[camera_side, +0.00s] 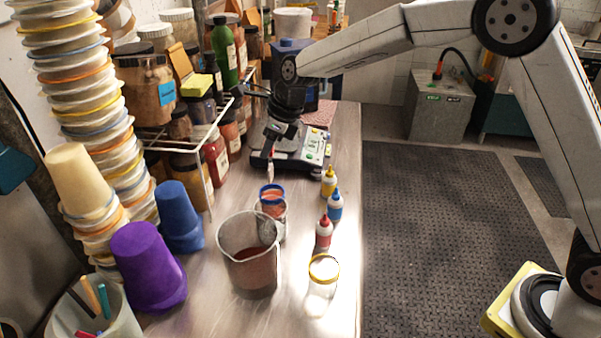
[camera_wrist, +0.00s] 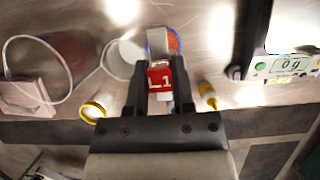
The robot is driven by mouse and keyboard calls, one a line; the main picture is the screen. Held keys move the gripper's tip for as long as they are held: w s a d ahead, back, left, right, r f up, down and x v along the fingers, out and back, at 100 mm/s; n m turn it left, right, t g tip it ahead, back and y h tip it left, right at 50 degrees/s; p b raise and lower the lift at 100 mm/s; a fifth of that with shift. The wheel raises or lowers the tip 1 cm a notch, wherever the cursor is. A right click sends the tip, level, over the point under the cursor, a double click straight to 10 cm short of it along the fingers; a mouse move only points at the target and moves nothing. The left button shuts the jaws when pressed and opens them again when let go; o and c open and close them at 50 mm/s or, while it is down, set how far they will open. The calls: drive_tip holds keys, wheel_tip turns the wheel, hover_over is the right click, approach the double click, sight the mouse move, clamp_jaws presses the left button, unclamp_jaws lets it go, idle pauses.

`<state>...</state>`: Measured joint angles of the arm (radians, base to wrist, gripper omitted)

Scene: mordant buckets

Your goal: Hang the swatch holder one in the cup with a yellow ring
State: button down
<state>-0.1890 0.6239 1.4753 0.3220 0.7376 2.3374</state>
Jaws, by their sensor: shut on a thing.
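My gripper (camera_side: 271,146) is shut on a swatch holder (camera_wrist: 160,78) with a red label reading L1. Its pale lower part (camera_side: 270,170) hangs down above the bench. The clear cup with a yellow ring (camera_side: 323,270) stands near the bench's front right edge. Its ring also shows in the wrist view (camera_wrist: 93,110), left of my gripper. A cup with a blue ring (camera_side: 271,190) and reddish contents stands below the holder in the side view. In the wrist view the holder partly hides this blue ring (camera_wrist: 152,40).
A large jug (camera_side: 248,258) with brown liquid stands left of the yellow-ringed cup. Yellow (camera_side: 328,182), blue (camera_side: 335,206) and red (camera_side: 323,233) bottles stand along the bench edge. A scale (camera_side: 292,150) is behind. Purple (camera_side: 148,268) and blue (camera_side: 180,217) buckets stand at left.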

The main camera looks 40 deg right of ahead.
drive_tip(key=shift+s, duration=0.1)
drive_tip(key=s, duration=0.1)
hover_over(325, 256)
drive_tip(key=s+a, duration=0.2)
drive_tip(key=shift+d+r, duration=0.1)
drive_tip(key=shift+r, duration=0.25)
drive_tip(key=shift+f, duration=0.25)
idle(0.5)
drive_tip(key=shift+f, duration=5.15)
